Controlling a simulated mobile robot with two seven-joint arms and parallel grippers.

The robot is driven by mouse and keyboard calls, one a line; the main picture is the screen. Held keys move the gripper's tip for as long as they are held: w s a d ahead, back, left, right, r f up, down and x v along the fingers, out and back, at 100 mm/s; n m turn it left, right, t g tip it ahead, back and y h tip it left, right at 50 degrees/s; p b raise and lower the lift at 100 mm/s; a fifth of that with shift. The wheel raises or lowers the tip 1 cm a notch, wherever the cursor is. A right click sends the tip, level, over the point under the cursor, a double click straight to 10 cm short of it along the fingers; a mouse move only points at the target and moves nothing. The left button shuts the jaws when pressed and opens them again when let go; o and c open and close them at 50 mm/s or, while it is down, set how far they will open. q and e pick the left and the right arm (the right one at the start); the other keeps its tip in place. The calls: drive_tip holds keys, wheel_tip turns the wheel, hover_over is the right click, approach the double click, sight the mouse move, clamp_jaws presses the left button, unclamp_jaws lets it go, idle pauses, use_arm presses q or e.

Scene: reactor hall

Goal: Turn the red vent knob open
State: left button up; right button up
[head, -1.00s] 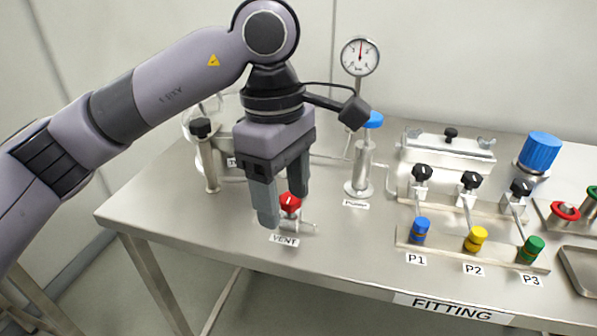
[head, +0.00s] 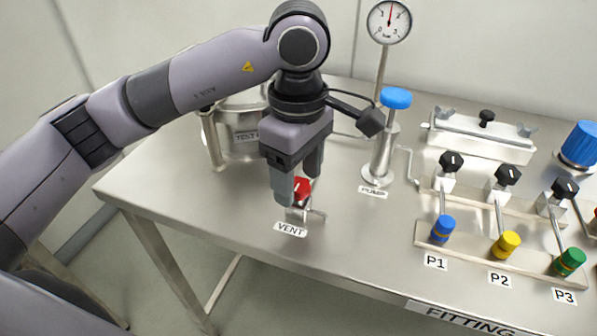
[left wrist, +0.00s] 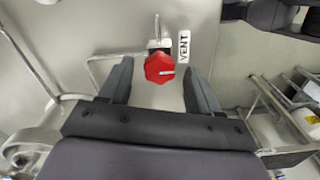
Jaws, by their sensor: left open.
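The red vent knob (head: 303,188) sits on a small metal valve near the front left of the steel table, behind a VENT label (head: 290,229). In the left wrist view the knob (left wrist: 159,68) shows whole, with a white mark on its top. My left gripper (head: 299,195) points down at the knob, its fingers open. In the wrist view the fingers (left wrist: 160,90) stand on either side of the knob's near side, apart from it. One finger hides part of the knob in the head view. My right gripper is not in view.
The pump (head: 382,150) with a blue top and a gauge (head: 389,22) stand behind and right. A test vessel (head: 246,137) stands behind my gripper. Black valve knobs and the blue (head: 442,229), yellow (head: 504,243) and green (head: 569,261) caps are at right. Table front is clear around VENT.

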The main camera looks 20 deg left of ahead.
use_arm(q)
drive_tip(key=shift+f, duration=0.2)
drive_tip(key=c, duration=1.1)
drive_tip(key=shift+o, duration=0.2)
